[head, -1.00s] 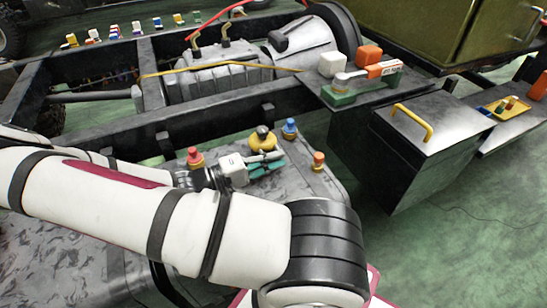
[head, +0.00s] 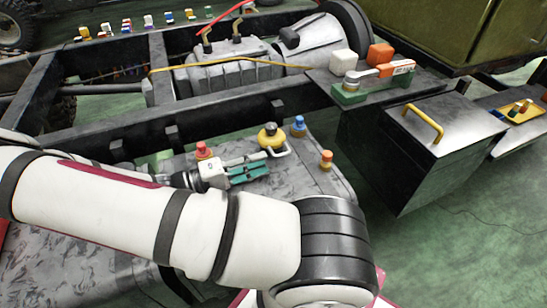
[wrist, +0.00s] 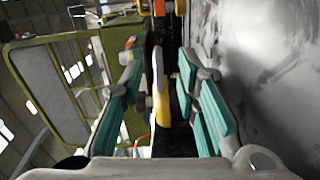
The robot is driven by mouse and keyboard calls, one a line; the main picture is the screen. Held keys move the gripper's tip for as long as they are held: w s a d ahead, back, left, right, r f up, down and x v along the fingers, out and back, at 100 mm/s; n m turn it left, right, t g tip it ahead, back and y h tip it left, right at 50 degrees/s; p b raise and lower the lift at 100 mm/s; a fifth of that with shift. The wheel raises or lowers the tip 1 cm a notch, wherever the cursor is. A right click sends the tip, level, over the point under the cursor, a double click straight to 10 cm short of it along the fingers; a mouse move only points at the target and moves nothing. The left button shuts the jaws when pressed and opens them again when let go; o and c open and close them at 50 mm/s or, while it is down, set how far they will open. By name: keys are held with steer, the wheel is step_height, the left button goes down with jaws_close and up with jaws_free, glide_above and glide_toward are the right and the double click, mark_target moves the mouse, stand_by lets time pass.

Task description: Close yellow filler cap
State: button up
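The yellow filler cap (head: 268,138), with a dark knob on top, stands on the grey tank (head: 300,183) in the head view. A pale metal loop or lever (head: 280,152) sticks out at its front right. My gripper (head: 262,169) is just in front and to the left of the cap, apart from it in the picture. In the wrist view my gripper (wrist: 158,60) has its teal-padded fingers spread. A yellow part (wrist: 163,108) with a pale upright bar shows in the gap, with no visible finger contact. I cannot tell how far the cap is closed.
A red cap (head: 203,150), a blue cap (head: 298,126) and an orange cap (head: 326,160) stand nearby on the tank. A black box with a yellow handle (head: 424,122) is to the right. A dark frame rail (head: 150,128) runs behind the tank.

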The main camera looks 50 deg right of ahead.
steer(key=v, duration=0.5)
stand_by(0.5)
steer(key=shift+s+a+r+y, duration=0.15)
steer(key=shift+a+r+y, duration=0.15)
steer(key=shift+y, duration=0.1)
steer(key=s+a+r+n+t+y, duration=0.45)
steer(key=s+a+r+y, duration=0.25)
steer(key=s+r, duration=0.3)
steer(key=s+a+r+n+t+y, duration=0.3)
steer(key=s+a+r+t+y, duration=0.2)
steer(key=s+a+r+y, duration=0.45)
step_height(320, 180, up, 27)
steer(key=w+d+t+h+p, duration=0.1)
steer(key=t+p, duration=0.3)
steer(key=p, duration=1.9)
steer(key=shift+w+d+h, duration=0.35)
steer(key=shift+d+h, duration=0.1)
steer(key=shift+d, duration=0.4)
